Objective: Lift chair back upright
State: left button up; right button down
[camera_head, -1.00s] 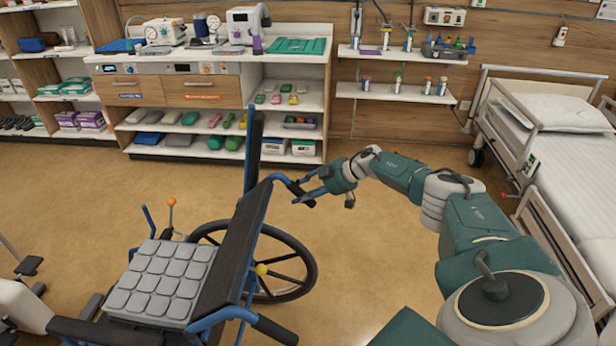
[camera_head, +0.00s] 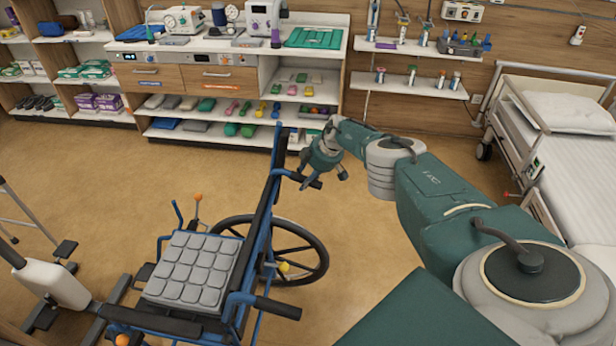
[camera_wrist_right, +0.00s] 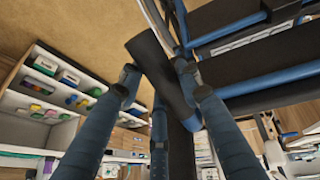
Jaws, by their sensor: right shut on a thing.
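A wheelchair with a blue frame and a grey padded seat (camera_head: 192,270) stands on the floor at lower left in the head view. Its dark chair back (camera_head: 258,225) rises steeply from the rear of the seat, seen nearly edge-on. One black push handle (camera_head: 277,307) sticks out free at the near side. My right gripper (camera_head: 303,178) is at the far push handle, near the top of the chair back. In the right wrist view its blue fingers are shut around the black handle (camera_wrist_right: 152,58). My left gripper is out of view.
A shelf unit with a drawer counter (camera_head: 215,78) stands against the back wall. A bed (camera_head: 560,165) is at the right. A white and black stand (camera_head: 55,285) is left of the wheelchair.

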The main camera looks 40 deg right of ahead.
jog(key=shift+w+a+r, duration=0.35)
jog(key=shift+w+a, duration=0.15)
jog(key=shift+a, duration=0.15)
jog(key=shift+w+r+g+b, duration=0.1)
jog(key=shift+g+b, duration=0.2)
jog(key=shift+b, duration=0.2)
jog(key=shift+w+a+r+h+b, duration=0.15)
jog(key=shift+w+r+h+b, duration=0.1)
jog(key=shift+r+h+b, duration=0.15)
jog(key=shift+w+a+r+g, duration=0.15)
jog(key=shift+a+r+g, duration=0.05)
jog(key=shift+g, duration=0.1)
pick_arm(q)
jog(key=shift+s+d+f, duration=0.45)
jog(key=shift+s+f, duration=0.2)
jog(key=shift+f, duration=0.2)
